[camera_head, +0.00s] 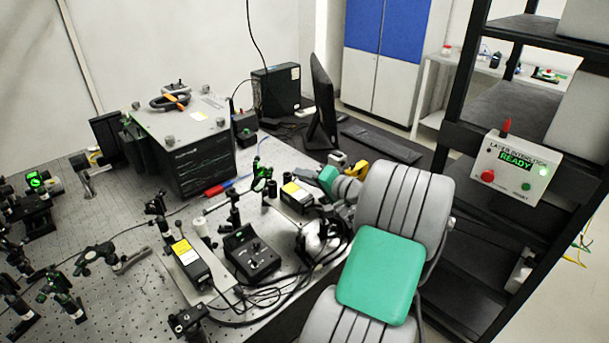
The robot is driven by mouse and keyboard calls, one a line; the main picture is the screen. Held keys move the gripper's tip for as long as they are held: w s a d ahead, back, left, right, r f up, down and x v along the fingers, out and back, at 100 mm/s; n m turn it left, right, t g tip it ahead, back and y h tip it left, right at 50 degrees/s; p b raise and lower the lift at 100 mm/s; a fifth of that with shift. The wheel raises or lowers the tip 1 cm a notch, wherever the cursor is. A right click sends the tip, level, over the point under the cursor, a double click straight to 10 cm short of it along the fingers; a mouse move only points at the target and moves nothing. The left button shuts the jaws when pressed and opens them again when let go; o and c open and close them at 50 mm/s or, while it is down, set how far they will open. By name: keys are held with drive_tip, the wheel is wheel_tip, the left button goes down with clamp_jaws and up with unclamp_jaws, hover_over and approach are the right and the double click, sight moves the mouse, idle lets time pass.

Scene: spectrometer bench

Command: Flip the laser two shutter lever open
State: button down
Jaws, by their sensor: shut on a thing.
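Two small laser boxes with yellow labels show, one at the front (190,262) and one farther back (298,195). I cannot read which is laser two. My gripper (325,192) is at the end of my grey and green arm, close against the right side of the back laser box. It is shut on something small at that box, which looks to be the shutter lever. My wrist and the small scale hide the lever and the fingertips, so its position cannot be told.
A black control box (252,255) with cables stands between the lasers. Optics posts crowd the perforated bench (110,232) at left. A large dark instrument (190,145), a monitor (322,103) and a keyboard (382,144) lie behind. A rack with a READY panel (515,170) stands at right.

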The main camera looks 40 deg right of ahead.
drive_tip(key=c, duration=1.4)
unclamp_jaws()
drive_tip(key=shift+c, duration=0.2)
drive_tip(key=b+v, duration=0.1)
drive_tip(key=v, duration=0.6)
drive_tip(key=shift+s+b, duration=0.35)
drive_tip(key=shift+s, duration=0.05)
